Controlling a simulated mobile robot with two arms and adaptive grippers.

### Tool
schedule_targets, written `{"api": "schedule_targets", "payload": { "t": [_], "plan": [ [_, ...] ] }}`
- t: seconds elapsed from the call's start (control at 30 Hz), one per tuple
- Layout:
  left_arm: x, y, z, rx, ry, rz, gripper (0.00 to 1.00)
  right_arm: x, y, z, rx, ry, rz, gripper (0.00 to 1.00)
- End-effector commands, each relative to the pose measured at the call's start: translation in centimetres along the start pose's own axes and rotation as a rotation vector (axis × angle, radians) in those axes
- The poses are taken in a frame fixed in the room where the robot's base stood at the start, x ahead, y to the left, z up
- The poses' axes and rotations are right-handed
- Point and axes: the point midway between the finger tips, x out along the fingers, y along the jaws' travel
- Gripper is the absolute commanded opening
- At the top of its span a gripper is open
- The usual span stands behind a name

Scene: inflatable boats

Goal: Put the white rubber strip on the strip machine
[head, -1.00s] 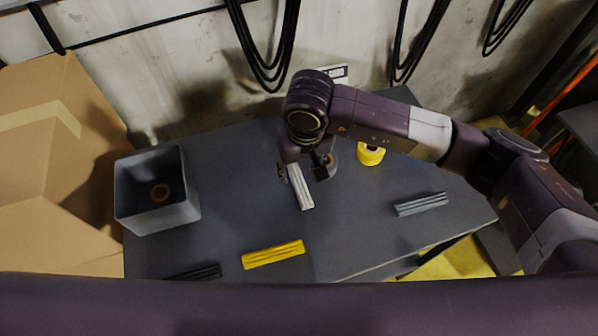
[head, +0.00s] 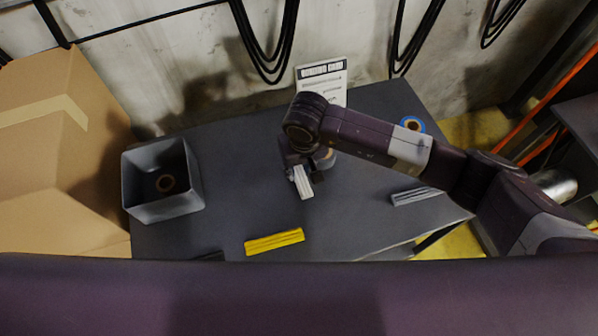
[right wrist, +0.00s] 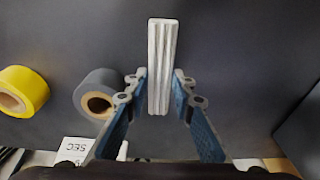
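The white rubber strip (head: 303,183), pale and ridged lengthwise, is at the middle of the dark table (head: 235,190). In the right wrist view the strip (right wrist: 162,60) stands between the fingertips of my right gripper (right wrist: 160,78). Both fingertips look to touch its long sides near the middle, so the gripper appears shut on it. In the head view my right gripper (head: 304,172) hides the strip's far end. I cannot tell whether the strip is clear of the table. My left gripper is not in view. I cannot make out a strip machine.
A yellow strip (head: 274,241), a grey strip (head: 415,195) and a partly hidden black strip (head: 210,256) lie on the table. A grey bin (head: 185,206) holds a tape roll. Grey (right wrist: 97,93) and yellow (right wrist: 22,91) rolls are beside the gripper. A printed sheet (head: 322,80) is behind.

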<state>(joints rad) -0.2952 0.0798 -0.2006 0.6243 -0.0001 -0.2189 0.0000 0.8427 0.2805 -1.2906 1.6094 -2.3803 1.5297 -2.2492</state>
Motion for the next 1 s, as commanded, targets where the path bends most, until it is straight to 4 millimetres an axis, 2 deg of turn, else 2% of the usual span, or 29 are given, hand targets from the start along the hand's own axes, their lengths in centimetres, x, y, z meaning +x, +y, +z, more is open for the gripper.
{"api": "schedule_targets", "payload": {
  "t": [0.03, 0.17, 0.47, 0.63, 0.73, 0.87, 1.0],
  "plan": [
    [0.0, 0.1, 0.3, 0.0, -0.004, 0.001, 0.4, 0.0, 0.0, 0.0, 0.0, 0.0, 0.001, 0.13],
    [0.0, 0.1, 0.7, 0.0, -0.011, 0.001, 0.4, 0.0, 0.0, 0.0, 0.0, 0.0, 0.001, 0.0],
    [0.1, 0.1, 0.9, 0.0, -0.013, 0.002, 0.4, -0.2, 0.0, -0.1, 0.0, 0.002, 0.0, 0.0],
    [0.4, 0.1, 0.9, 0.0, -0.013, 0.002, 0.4, -1.4, 0.0, -0.4, 0.0, 0.004, 0.001, 0.0],
    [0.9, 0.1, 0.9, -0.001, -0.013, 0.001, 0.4, -3.0, 0.1, -0.6, -0.003, 0.006, 0.001, 0.0],
    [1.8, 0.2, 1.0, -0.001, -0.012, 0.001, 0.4, -6.0, 0.1, -1.1, -0.004, 0.009, 0.002, 0.0],
    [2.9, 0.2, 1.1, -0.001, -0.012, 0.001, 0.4, -10.3, 0.0, -1.9, -0.002, 0.011, 0.001, 0.0]
  ]
}}
